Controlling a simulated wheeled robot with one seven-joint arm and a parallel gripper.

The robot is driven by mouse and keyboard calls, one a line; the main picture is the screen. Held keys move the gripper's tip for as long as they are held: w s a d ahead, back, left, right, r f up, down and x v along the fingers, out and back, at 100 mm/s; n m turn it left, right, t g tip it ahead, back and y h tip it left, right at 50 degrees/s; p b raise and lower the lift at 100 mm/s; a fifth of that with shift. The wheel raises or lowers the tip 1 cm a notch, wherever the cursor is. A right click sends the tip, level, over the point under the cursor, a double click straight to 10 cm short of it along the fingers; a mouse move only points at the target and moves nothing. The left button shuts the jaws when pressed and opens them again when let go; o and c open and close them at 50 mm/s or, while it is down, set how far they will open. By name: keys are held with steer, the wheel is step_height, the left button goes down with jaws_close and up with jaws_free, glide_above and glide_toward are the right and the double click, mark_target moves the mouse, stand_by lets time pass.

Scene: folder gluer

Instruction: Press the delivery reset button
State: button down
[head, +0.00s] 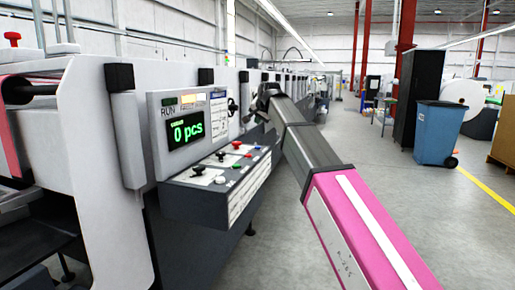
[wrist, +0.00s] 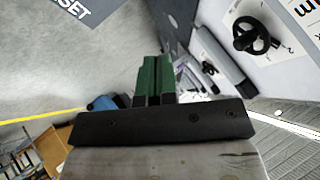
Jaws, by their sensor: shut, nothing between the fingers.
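The control panel (head: 215,190) of the folder gluer stands left of my arm in the head view, with red, green, white and black controls on its sloped top. I cannot tell which of them is the delivery reset button. In the wrist view a dark plate (wrist: 98,12) with white letters ending in "SET" shows at the top left; no button is visible on it. My gripper (head: 262,97) is beyond the panel, beside the machine's side. In the wrist view its green fingers (wrist: 157,62) are together and empty, apart from any surface I can make out.
A display (head: 187,130) reads "0 pcs". A black handwheel (wrist: 252,36) is on the machine's side, at the upper right of the wrist view. A blue bin (head: 438,133) and a black cabinet (head: 418,92) stand at the right. The grey floor (head: 400,200) between is clear.

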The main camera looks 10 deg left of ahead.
steer(key=shift+f, duration=3.9)
steer(key=shift+f, duration=0.15)
steer(key=shift+f, duration=0.25)
steer(key=shift+f, duration=0.5)
steer(key=shift+r, duration=0.9)
steer(key=shift+r, duration=0.1)
steer(key=shift+r, duration=2.45)
